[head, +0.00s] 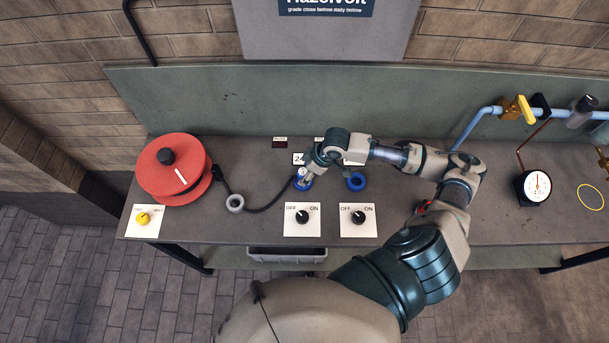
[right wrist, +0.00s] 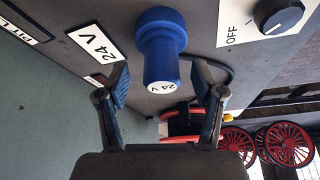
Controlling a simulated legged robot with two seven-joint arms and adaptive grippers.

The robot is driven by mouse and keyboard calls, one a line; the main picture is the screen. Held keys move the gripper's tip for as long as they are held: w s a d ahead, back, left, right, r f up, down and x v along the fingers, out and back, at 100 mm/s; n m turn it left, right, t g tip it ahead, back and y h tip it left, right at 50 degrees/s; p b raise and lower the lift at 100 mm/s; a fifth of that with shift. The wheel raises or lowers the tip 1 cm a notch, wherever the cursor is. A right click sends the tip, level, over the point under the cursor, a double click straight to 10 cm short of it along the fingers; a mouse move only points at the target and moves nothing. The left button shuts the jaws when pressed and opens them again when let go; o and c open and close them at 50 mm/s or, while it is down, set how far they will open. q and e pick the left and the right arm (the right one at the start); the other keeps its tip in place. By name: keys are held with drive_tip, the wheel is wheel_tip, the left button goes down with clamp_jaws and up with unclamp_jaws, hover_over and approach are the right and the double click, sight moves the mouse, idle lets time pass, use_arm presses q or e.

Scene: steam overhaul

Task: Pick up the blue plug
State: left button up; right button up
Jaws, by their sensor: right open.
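The blue plug (head: 302,185) is on the dark bench left of a blue ring-shaped socket (head: 357,181); in the head view my gripper partly covers it. In the right wrist view the blue plug (right wrist: 162,45) shows a round end marked 24 V, and its wider collar is toward the bench. My right gripper (head: 306,173) is at the plug. In the right wrist view its fingers (right wrist: 163,88) are open, one on each side of the plug, with visible gaps. My left gripper is not in view.
Two OFF/ON knob plates (head: 303,219) (head: 358,220) lie in front. A gauge (head: 537,186) and pipes are at the right.

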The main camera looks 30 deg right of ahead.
drive_tip(key=shift+a+x, duration=0.15)
drive_tip(key=shift+x, duration=0.6)
drive_tip(key=shift+a+x, duration=0.15)
drive_tip(key=shift+x, duration=0.65)
drive_tip(key=shift+d+r, duration=0.1)
drive_tip(key=shift+d, duration=0.15)
drive_tip(key=c, duration=1.2)
